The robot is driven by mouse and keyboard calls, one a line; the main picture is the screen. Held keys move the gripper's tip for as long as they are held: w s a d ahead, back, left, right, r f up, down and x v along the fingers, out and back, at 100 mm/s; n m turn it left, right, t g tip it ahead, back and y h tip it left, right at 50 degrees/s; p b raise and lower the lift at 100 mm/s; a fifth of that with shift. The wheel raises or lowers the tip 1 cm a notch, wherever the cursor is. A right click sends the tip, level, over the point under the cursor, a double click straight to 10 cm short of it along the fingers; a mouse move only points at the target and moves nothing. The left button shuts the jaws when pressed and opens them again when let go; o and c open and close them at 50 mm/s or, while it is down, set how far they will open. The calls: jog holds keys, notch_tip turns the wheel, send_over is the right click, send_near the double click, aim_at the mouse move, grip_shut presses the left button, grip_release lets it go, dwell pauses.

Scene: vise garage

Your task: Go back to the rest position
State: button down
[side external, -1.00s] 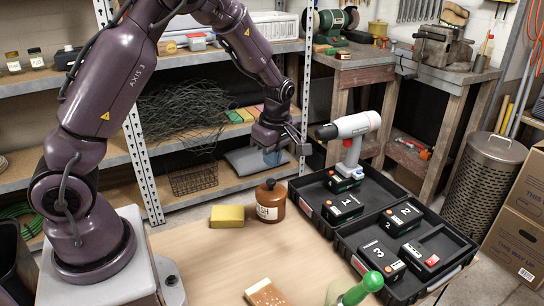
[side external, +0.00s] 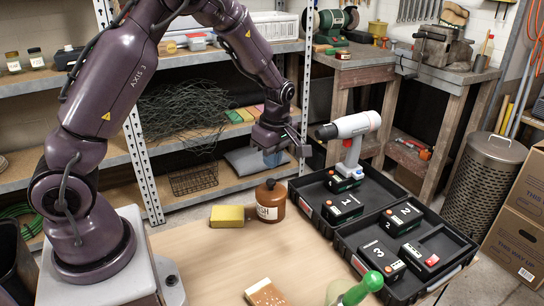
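My gripper (side external: 296,150) hangs in the air above the back of the table, over the brown jug (side external: 270,205) and left of the white and grey drill (side external: 349,135). Nothing shows in its grip. Its fingers are small and seen from the side, so I cannot tell how far apart they are. My arm is raised and bent over from its base at the left.
The wooden table (side external: 215,262) bears a yellow sponge (side external: 227,216), a white-and-brown block (side external: 265,292) and a green-topped bottle (side external: 362,287). A black case (side external: 455,250) holds several numbered batteries. Shelves stand close behind my arm. The table's middle is clear.

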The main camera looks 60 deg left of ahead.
aim_at(271, 180)
jog(key=shift+f, duration=2.15)
jog(key=shift+r, duration=0.1)
jog(key=shift+r, duration=3.45)
